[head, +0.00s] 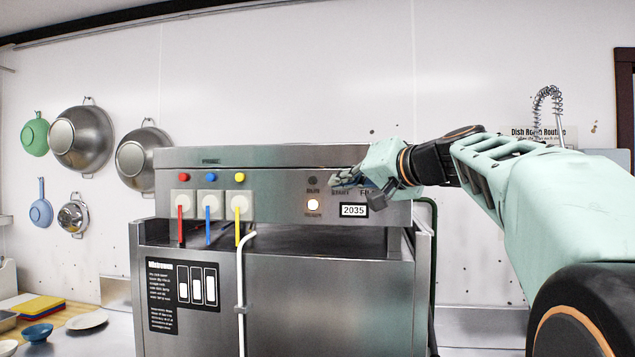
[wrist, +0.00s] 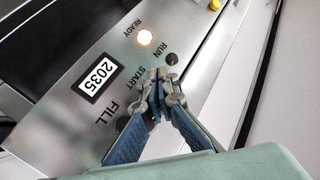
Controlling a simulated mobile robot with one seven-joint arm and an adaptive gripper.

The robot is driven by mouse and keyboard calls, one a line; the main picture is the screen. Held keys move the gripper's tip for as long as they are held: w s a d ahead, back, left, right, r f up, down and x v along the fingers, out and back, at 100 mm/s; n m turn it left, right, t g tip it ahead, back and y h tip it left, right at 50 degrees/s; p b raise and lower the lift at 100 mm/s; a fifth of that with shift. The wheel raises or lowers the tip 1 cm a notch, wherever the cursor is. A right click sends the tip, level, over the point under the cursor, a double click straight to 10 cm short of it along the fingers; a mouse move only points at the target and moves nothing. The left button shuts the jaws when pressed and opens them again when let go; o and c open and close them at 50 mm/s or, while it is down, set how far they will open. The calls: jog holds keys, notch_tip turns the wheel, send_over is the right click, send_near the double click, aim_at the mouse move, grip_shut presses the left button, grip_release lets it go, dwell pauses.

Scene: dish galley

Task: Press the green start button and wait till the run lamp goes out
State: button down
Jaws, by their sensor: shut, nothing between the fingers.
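The steel dish machine (head: 270,165) stands against the back wall with its control panel facing me. My gripper (head: 338,181) is shut and empty, its fingertips at the panel over the START spot. In the wrist view the shut fingertips (wrist: 158,76) lie beside the START label (wrist: 135,77). The green start button is hidden behind the fingers; I cannot tell whether they touch it. The run lamp (head: 313,180) is dark, and it is dark in the wrist view too (wrist: 171,59). The ready lamp (head: 313,204) glows warm white, also in the wrist view (wrist: 145,37).
A display (head: 354,210) reads 2035. Red, blue and yellow levers (head: 209,225) with matching knobs sit left on the panel. A white pipe (head: 241,290) runs down the front. Pans (head: 82,138) hang on the left wall. A dark round fitting (wrist: 122,123) sits near FILL.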

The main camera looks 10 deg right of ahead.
jog(key=shift+w+d, duration=0.15)
jog(key=shift+w, duration=0.3)
dwell(0.6)
jog(key=shift+s, duration=0.1)
jog(key=shift+s+a+b, duration=0.3)
jog(key=shift+s+b, duration=0.25)
jog(key=shift+s, duration=0.15)
jog(key=s, duration=0.1)
jog(key=s+a+b, duration=0.1)
jog(key=s, duration=0.1)
jog(key=s+b, duration=0.1)
jog(key=shift+s+a, duration=0.25)
jog(key=shift+s, duration=0.15)
dwell(0.6)
